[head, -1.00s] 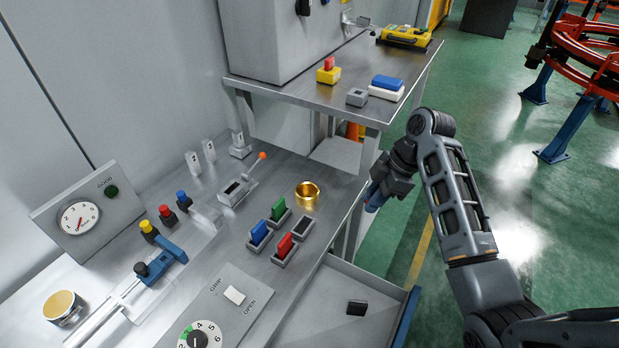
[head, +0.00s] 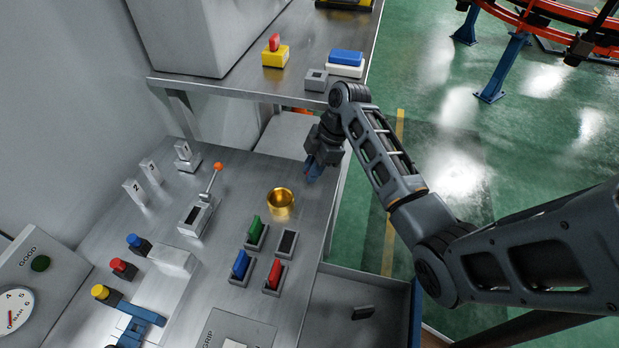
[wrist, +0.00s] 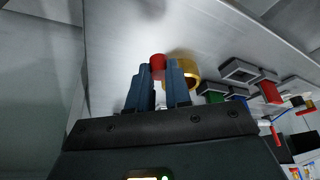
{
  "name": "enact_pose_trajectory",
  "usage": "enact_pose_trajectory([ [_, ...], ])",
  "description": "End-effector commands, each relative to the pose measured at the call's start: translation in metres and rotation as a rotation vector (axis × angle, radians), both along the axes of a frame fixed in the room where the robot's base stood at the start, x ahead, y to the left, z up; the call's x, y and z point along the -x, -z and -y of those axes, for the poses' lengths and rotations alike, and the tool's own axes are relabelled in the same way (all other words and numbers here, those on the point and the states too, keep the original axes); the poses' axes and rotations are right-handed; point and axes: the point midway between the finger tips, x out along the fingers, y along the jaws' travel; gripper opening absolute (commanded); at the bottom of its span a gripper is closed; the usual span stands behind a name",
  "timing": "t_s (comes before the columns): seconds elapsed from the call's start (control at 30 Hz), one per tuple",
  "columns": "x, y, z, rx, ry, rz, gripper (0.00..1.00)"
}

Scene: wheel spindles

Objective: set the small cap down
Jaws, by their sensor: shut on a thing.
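The small cap (wrist: 157,64) is a red round piece in the wrist view, between the tips of my two blue fingers. My gripper (wrist: 160,80) is shut on it. In the head view my gripper (head: 313,172) points down over the right edge of the workbench (head: 225,165), just right of and behind a gold, ring-like cup (head: 281,202). The cap cannot be made out clearly in the head view. In the wrist view the gold cup (wrist: 188,68) shows just right of the cap; I cannot tell how far apart they are.
A raised shelf (head: 290,88) is behind.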

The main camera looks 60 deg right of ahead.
Motion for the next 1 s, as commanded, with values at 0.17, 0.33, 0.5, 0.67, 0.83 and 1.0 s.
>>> enact_pose_trajectory([
  [0.17, 0.001, 0.021, 0.000, -0.001, 0.001, -0.003, 0.00],
  [0.33, 0.000, 0.038, 0.000, 0.001, 0.000, -0.001, 0.00],
  [0.5, 0.000, 0.039, 0.000, 0.002, -0.001, 0.000, 0.00],
  [0.67, 0.000, 0.041, 0.000, 0.002, -0.001, 0.000, 0.00],
  [0.83, 0.000, 0.042, 0.000, 0.002, -0.001, 0.000, 0.29],
  [1.0, 0.000, 0.041, 0.000, 0.002, -0.001, 0.000, 0.44],
])
